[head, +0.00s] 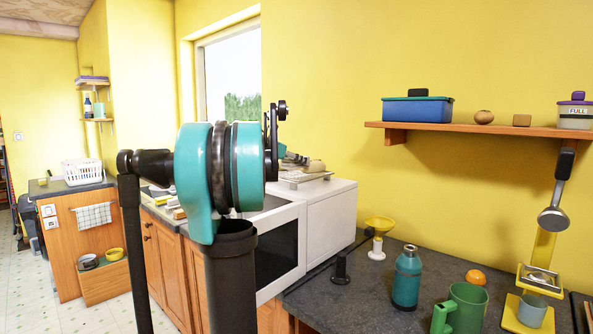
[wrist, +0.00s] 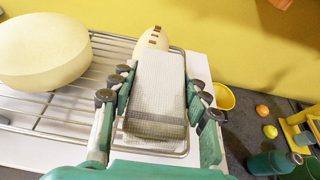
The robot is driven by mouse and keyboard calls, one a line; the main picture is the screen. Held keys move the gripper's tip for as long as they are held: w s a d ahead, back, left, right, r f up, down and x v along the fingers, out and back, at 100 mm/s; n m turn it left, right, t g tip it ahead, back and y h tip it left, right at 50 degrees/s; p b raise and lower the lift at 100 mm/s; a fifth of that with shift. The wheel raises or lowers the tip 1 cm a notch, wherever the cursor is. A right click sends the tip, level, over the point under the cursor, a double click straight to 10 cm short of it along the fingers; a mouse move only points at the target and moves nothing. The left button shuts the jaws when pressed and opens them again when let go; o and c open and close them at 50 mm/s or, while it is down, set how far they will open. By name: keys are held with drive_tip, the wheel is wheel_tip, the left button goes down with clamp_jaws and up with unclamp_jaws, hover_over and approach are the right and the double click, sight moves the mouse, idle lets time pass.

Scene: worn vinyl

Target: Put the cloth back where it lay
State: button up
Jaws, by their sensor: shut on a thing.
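A pale grey-white, finely checked folded cloth (wrist: 158,110) sits between the fingers of my gripper (wrist: 161,84) in the wrist view. The green fingers with dark joints press on its left and right sides, so the gripper is shut on it. The cloth is over a wire rack (wrist: 70,52) on the white appliance; I cannot tell whether it touches the rack. In the head view my arm hides most of the gripper and the cloth. The white appliance (head: 331,226) stands behind my arm there.
A cream rounded thing (wrist: 42,50) lies on the rack to the left. A cream loaf-like thing with brown marks (wrist: 153,38) is just beyond the cloth. A yellow funnel (head: 380,224), teal bottle (head: 407,280) and green mug (head: 466,309) stand right on the dark counter. A checked towel (head: 94,216) hangs far left.

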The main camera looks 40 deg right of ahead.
sight(296, 168)
drive_tip(key=shift+f, duration=1.65)
drive_tip(key=shift+f, duration=0.1)
drive_tip(key=o, duration=1.3)
drive_tip(key=v, duration=1.2)
